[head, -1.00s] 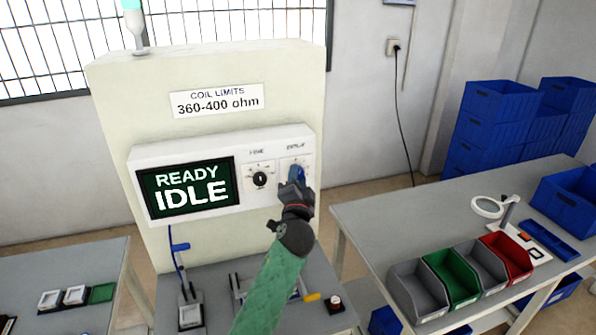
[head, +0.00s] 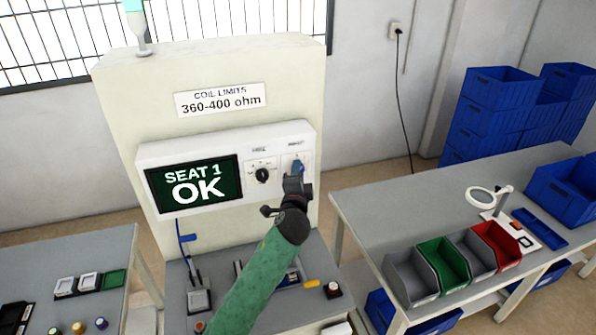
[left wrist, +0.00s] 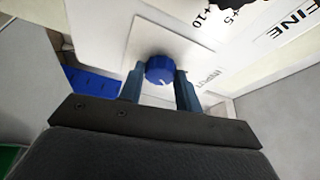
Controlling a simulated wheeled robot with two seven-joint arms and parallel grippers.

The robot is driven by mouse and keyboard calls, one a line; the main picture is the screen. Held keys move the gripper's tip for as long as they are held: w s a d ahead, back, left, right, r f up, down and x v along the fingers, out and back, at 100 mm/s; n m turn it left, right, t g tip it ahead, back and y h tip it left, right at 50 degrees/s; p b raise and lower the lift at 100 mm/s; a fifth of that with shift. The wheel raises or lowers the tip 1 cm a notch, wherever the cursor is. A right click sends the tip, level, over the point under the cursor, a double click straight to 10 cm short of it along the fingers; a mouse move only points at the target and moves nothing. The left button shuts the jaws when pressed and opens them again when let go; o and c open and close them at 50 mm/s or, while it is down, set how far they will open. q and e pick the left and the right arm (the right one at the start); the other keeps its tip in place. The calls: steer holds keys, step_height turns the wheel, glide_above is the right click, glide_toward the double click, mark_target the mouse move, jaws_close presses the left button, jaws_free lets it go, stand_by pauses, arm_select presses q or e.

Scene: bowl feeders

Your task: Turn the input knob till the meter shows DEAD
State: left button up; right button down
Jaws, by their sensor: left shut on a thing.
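The meter's screen (head: 194,184) reads SEAT 1 OK in white on dark green. It sits at the left of a white panel box on a cream cabinet. My left gripper (head: 297,172) is at the panel's right side. In the left wrist view, the gripper (left wrist: 160,80) is shut on the blue input knob (left wrist: 160,70), with one finger on each side. A white pointer mark shows on the knob. The label INPUT beside it is seen upside down. A black knob (head: 262,175) sits left of the blue one. My right gripper is not in view.
A sign (head: 220,99) above the panel reads COIL LIMITS 360-400 ohm. A fixture with a seat (head: 199,300) stands below on the bench. Grey, green and red bins (head: 442,262) stand on the right table, with blue crates (head: 497,88) behind.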

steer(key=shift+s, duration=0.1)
arm_select(q)
steer(key=o, duration=1)
steer(key=shift+c, duration=0.2)
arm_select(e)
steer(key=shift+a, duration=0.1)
arm_select(q)
steer(key=s+b, duration=0.3)
steer(key=s, duration=0.4)
steer(key=shift+s+a+f+b, duration=0.2)
steer(key=shift+s+f+b, duration=0.15)
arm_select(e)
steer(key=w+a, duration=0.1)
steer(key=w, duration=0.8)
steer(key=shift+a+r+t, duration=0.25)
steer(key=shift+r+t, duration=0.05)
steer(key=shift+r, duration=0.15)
